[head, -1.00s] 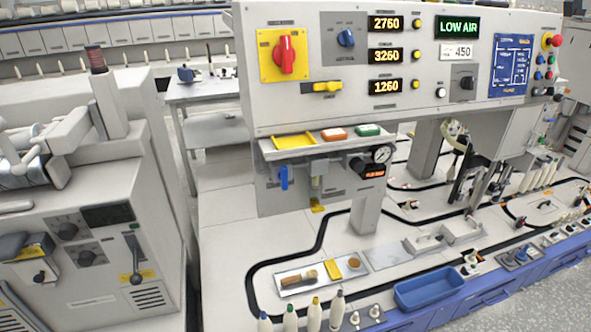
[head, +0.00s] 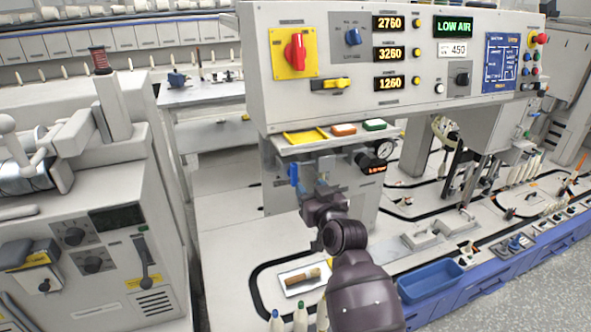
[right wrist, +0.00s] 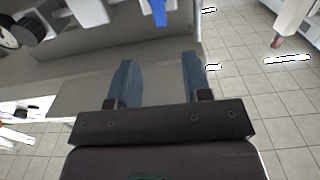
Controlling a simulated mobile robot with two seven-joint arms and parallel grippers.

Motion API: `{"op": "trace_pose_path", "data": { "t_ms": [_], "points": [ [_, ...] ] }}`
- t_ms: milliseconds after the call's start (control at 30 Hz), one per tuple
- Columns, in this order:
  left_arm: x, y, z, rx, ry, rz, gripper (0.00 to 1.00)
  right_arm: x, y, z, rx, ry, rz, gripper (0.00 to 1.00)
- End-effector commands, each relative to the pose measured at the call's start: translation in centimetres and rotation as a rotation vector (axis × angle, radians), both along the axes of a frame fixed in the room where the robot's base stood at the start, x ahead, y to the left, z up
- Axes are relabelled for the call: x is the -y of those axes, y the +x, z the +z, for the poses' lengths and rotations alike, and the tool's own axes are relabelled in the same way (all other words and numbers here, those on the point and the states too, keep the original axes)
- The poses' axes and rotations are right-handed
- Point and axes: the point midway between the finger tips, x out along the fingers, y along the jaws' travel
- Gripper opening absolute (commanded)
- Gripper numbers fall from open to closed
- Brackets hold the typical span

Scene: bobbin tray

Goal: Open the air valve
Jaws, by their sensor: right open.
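The air valve's blue lever (head: 294,173) hangs upright on the grey panel below the small shelf. In the right wrist view the lever (right wrist: 159,12) shows at the top edge, beyond the fingertips and roughly in line with the gap between them. My right gripper (right wrist: 160,68) is open and empty, its two blue-grey fingers apart. In the head view the right gripper (head: 312,188) is at the lower panel, just right of and below the lever. I see no contact with the lever. My right arm hides part of the panel and filter unit. My left gripper is out of view.
A green display (head: 456,27) reads LOW AIR. A pressure gauge (head: 384,149) sits right of the lever. The shelf with a yellow tray (head: 305,137) juts out above it. A blue bin (head: 428,281) stands on the front edge. A grey machine (head: 95,250) stands at left.

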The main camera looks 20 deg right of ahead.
Motion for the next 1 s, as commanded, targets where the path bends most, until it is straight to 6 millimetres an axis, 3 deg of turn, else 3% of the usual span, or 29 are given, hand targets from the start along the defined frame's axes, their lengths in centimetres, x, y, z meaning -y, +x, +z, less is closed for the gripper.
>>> {"op": "trace_pose_path", "data": {
  "t_ms": [700, 1000],
  "points": [
    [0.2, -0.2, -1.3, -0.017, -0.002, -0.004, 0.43, -0.3, 8.9, -0.3, -0.003, 0.0, 0.001, 0.45],
    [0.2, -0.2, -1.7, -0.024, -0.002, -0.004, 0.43, -0.4, 10.5, -0.1, -0.001, 0.0, 0.0, 0.45]
  ]
}}
